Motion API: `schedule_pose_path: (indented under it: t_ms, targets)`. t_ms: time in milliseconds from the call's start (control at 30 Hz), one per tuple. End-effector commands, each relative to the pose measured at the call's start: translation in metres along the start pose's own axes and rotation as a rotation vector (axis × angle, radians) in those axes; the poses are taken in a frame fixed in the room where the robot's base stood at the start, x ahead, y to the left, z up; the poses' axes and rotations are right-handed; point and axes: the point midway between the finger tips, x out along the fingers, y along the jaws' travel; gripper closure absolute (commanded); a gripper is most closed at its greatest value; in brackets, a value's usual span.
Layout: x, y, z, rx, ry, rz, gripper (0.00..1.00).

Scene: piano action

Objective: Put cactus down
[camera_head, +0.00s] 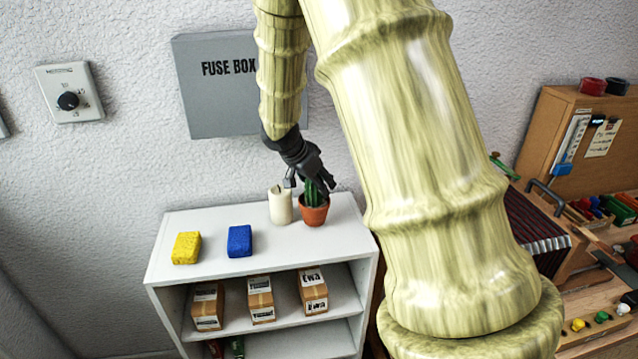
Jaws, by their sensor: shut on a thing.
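The cactus (313,207) is a green plant in a small terracotta pot. It is at the back right of the white shelf unit's top (205,220), upright. My gripper (311,182) reaches down over the plant from above and is shut on it, with the dark fingers around its green part and hiding much of it. The pot appears at or very near the shelf top; I cannot tell whether it touches.
A cream candle (281,206) stands close to the pot's left. A blue sponge (240,241) and a yellow sponge (186,248) lie farther left. Small boxes (260,299) fill the shelf below. A cluttered workbench (590,305) is at right. The front right of the shelf top is clear.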

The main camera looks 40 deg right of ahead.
Motion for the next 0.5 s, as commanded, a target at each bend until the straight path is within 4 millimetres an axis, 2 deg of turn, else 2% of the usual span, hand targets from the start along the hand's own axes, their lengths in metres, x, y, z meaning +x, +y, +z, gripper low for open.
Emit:
schedule_pose_path:
  t_ms: [133,500]
  targets:
    - [0.0075,-0.0008,0.0051,0.000,0.001,-0.002,1.00]
    - [0.0109,-0.0008,0.0073,0.001,0.001,-0.003,1.00]
